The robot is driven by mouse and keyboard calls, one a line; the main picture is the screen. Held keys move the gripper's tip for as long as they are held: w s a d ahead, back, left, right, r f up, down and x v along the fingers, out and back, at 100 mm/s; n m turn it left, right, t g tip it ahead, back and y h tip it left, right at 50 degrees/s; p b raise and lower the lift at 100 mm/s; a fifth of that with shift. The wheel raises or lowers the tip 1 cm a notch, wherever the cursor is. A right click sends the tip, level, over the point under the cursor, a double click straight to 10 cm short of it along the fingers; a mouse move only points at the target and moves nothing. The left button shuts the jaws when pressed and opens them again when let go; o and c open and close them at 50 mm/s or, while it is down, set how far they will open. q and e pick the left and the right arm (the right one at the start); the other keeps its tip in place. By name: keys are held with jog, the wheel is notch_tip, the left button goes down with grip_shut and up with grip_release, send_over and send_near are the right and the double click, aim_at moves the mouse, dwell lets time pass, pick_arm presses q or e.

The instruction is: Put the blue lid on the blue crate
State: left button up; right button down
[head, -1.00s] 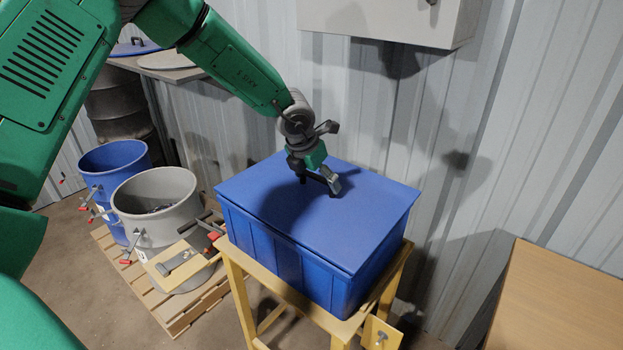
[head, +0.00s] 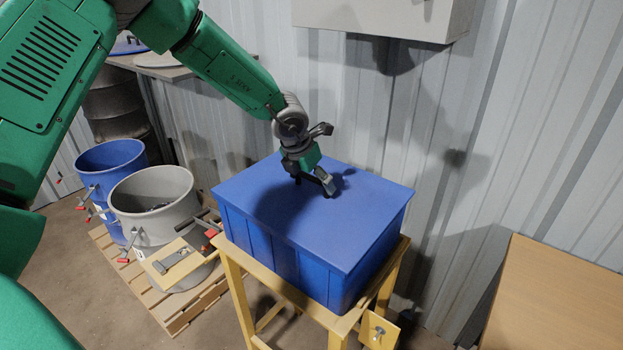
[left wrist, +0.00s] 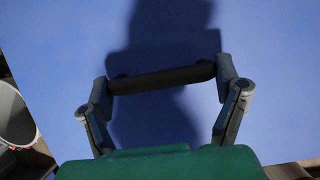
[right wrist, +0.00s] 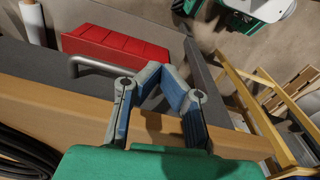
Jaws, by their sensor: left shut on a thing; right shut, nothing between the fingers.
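The blue lid (head: 365,205) lies flat over the top of the blue crate (head: 285,262), its edges lined up closely with the crate's rim. I see no clear gap between them along the front and right sides. My left gripper (head: 313,184) is above the lid, shut on the lid's dark bar handle (left wrist: 160,79), which spans between the fingers in the left wrist view. The lid's blue surface (left wrist: 265,60) fills most of that view. My right gripper (right wrist: 170,78) is shut and empty, above a wooden surface away from the crate.
The crate stands on a yellow wooden stand (head: 237,300). A grey drum (head: 150,225) and a blue drum (head: 110,160) stand on a pallet to the left. A wooden table (head: 560,300) is at the right. A red bin (right wrist: 115,50) shows in the right wrist view.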

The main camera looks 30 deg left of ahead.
pick_arm(q)
jog(key=shift+s, duration=0.15)
jog(key=o, duration=1.5)
jog(key=shift+o, duration=0.2)
jog(key=shift+r, duration=0.15)
jog(key=v, duration=1.1)
jog(key=shift+r, duration=0.2)
jog(key=shift+s+a, duration=0.1)
jog(key=shift+s, duration=0.05)
